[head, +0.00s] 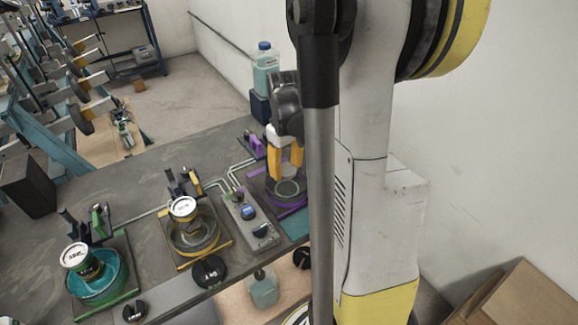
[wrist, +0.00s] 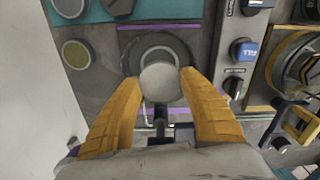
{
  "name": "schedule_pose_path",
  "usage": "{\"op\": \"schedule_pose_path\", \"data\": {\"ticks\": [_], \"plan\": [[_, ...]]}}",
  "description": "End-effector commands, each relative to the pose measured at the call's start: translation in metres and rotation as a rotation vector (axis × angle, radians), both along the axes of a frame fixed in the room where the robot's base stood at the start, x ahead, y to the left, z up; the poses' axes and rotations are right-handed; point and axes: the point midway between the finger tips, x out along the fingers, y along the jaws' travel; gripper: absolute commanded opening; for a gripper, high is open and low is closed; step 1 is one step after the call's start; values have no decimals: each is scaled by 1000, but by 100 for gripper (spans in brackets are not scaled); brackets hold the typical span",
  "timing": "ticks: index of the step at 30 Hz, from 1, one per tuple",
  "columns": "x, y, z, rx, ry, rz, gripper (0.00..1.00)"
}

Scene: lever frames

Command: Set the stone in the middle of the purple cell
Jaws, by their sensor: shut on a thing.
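My gripper (head: 286,172) has yellow fingers and is over the purple-edged cell (head: 291,211) at the right end of the bench. In the wrist view the fingertips (wrist: 159,78) are shut on the stone (wrist: 160,83), a pale grey round disc. Behind it lies the cell's dark ring, and the cell's purple edge (wrist: 135,27) shows beyond. The stone covers the ring's near part and looks a little off its centre, toward my gripper. I cannot tell whether the stone touches the cell.
Further left are a yellow cell (head: 222,252) and a green cell (head: 134,268), each with a labelled can. A bottle (head: 265,70) stands behind. My arm hides the bench's right side.

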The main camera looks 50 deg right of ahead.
Motion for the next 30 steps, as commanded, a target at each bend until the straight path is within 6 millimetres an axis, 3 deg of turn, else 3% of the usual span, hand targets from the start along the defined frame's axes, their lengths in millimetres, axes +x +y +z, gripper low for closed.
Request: {"op": "schedule_pose_path", "data": {"ticks": [21,30], "plan": [[0,0,-64,0,0,0,17],[0,0,-70,0,0,0,17]]}}
